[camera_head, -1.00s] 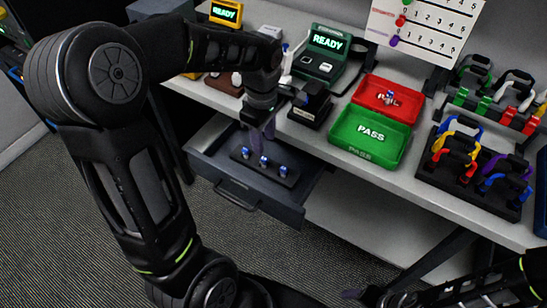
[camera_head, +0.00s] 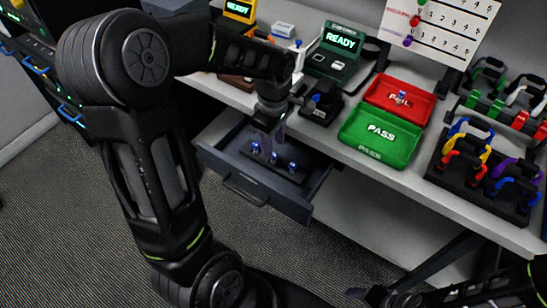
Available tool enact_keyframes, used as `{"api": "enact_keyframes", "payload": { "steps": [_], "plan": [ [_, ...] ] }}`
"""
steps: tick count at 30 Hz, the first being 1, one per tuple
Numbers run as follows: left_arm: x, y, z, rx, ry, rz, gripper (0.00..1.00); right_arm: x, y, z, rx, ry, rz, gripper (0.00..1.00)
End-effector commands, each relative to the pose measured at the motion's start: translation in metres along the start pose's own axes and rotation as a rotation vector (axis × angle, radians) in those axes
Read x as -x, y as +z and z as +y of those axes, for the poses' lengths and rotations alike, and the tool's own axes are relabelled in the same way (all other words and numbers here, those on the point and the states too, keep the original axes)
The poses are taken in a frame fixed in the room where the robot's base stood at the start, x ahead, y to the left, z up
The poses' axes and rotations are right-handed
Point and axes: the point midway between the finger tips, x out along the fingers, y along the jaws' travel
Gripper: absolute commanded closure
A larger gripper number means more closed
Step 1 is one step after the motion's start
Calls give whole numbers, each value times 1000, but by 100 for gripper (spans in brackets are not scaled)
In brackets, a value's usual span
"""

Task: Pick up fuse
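Several small fuses with blue and white parts stand in a dark holder inside the open drawer (camera_head: 292,205). The visible ones are a left fuse (camera_head: 256,148), a middle fuse (camera_head: 273,157) and a right fuse (camera_head: 292,167). My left gripper (camera_head: 266,143) points down into the drawer, just above or beside the left and middle fuses. Its fingers are small and partly merged with the background, so their opening and any contact are unclear. Another fuse-like piece (camera_head: 401,97) lies in the red FAIL tray (camera_head: 377,92). My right gripper (camera_head: 365,294) is at the bottom edge, away from the drawer.
The green PASS tray (camera_head: 368,150) sits in front of the red tray. A green tester reading READY (camera_head: 341,40) and a small black fixture (camera_head: 320,110) stand behind the drawer. Open floor lies before the drawer.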

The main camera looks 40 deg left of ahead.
Motion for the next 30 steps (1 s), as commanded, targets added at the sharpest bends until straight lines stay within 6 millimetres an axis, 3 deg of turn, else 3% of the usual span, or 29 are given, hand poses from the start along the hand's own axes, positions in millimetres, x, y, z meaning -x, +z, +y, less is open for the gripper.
{"api": "enact_keyframes", "payload": {
  "steps": [6, 10, 28, 30],
  "plan": [
    [-32, 0, -2, -1, -6, 0, 60, 4, 0, -2, 0, 0, 0, 36],
    [-44, 0, -1, 0, -4, 0, 60, 4, 0, -2, 0, 0, 0, 36],
    [-45, 0, -1, 0, -2, 0, 60, 4, 0, -2, 0, 0, 0, 36],
    [-45, 0, -1, 0, -2, 0, 65, 4, 0, -2, 0, 0, 0, 36]
  ]
}}
